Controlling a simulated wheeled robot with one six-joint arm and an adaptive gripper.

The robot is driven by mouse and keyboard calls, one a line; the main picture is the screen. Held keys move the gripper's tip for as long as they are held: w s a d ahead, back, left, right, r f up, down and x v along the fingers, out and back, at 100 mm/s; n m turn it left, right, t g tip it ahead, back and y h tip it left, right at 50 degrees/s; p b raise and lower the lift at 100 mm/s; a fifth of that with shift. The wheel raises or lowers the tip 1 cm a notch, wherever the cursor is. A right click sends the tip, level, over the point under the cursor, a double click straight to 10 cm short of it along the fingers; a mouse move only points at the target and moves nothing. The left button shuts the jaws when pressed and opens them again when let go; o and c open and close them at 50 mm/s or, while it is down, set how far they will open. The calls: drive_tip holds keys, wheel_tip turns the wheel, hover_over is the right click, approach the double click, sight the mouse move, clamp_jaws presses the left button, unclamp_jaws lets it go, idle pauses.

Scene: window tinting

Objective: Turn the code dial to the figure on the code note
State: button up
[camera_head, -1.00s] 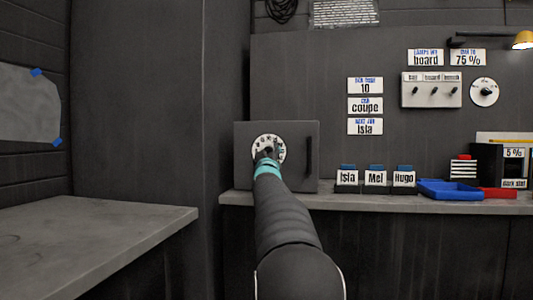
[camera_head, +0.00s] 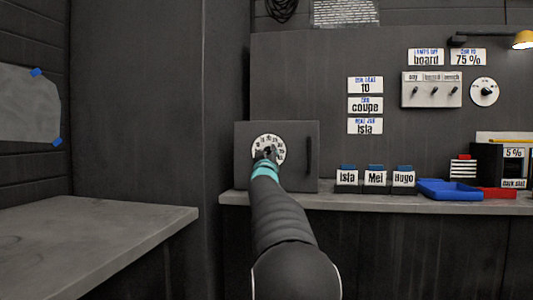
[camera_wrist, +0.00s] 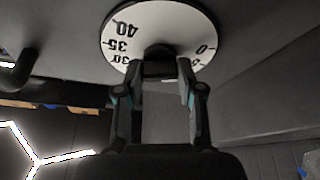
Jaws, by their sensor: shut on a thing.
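The code dial (camera_head: 276,142) is a white round face with black figures on the front of a dark grey safe box (camera_head: 300,130). My gripper (camera_head: 267,155) is at its centre and covers the lower part of the face. In the wrist view my gripper (camera_wrist: 160,67) is shut on the dark knob in the middle of the dial (camera_wrist: 180,25). Figures 30, 35, 40 and 0 show there, tilted or inverted; which figure is at the mark cannot be told. The code note (camera_head: 365,86) is a white card on the wall reading 10.
A vertical handle (camera_head: 309,155) stands out on the box's right side. Name holders (camera_head: 376,178), a blue tray (camera_head: 450,190) and a red tray (camera_head: 497,193) are on the bench to the right. The left bench (camera_head: 100,235) is clear.

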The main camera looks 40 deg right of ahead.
drive_tip(key=m+g+h+p, duration=0.1)
drive_tip(key=m, duration=0.1)
drive_tip(key=m+h+p, duration=0.1)
drive_tip(key=m, duration=0.2)
drive_tip(key=m+g+h, duration=0.1)
drive_tip(key=m, duration=0.1)
drive_tip(key=shift+w+a+r+m+g+p, duration=0.1)
drive_tip(key=shift+r+m+g+p, duration=0.2)
drive_tip(key=shift+m+p, duration=0.1)
drive_tip(key=m+g+p, duration=0.1)
drive_tip(key=m, duration=0.2)
drive_tip(key=m+g+h+p, duration=0.1)
drive_tip(key=m+g, duration=0.1)
drive_tip(key=m, duration=0.2)
drive_tip(key=shift+g+h+p, duration=0.3)
drive_tip(key=shift+f+m, duration=0.1)
drive_tip(key=shift+m, duration=0.2)
drive_tip(key=o, duration=1.2)
drive_tip(key=shift+c, duration=0.2)
drive_tip(key=shift+f, duration=0.1)
drive_tip(key=v, duration=1.2)
